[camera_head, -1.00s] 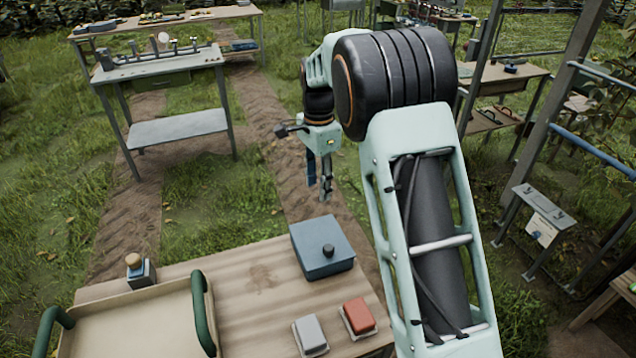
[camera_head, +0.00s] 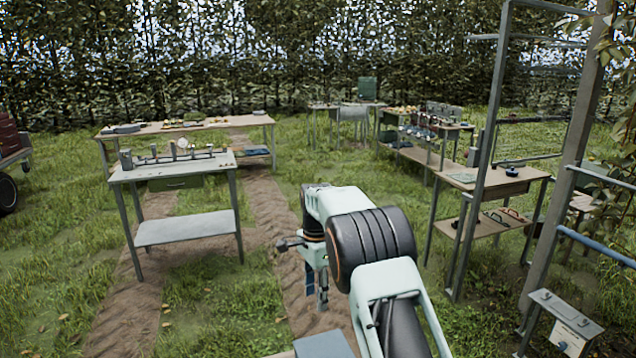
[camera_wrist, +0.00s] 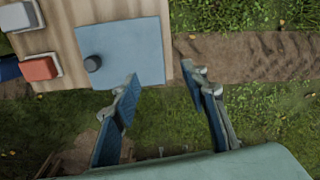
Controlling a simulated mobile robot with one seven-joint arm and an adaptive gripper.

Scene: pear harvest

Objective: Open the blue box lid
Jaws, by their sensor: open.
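The blue box (camera_wrist: 112,32) sits at the edge of the wooden table, with its lid closed and a dark round knob (camera_wrist: 92,63) on top. In the head view only a strip of the box's lid (camera_head: 324,345) shows at the bottom edge. My gripper (camera_wrist: 165,82) is open and empty, with its two blue-padded fingers apart. In the head view my gripper (camera_head: 322,305) hangs above and beyond the box; contact is not visible.
A red block (camera_wrist: 40,69) and a grey block (camera_wrist: 17,15) lie on the wooden table (camera_wrist: 65,12) beside the box. A grey workbench (camera_head: 185,230) stands on the grass at left. Metal posts (camera_head: 572,150) rise at right.

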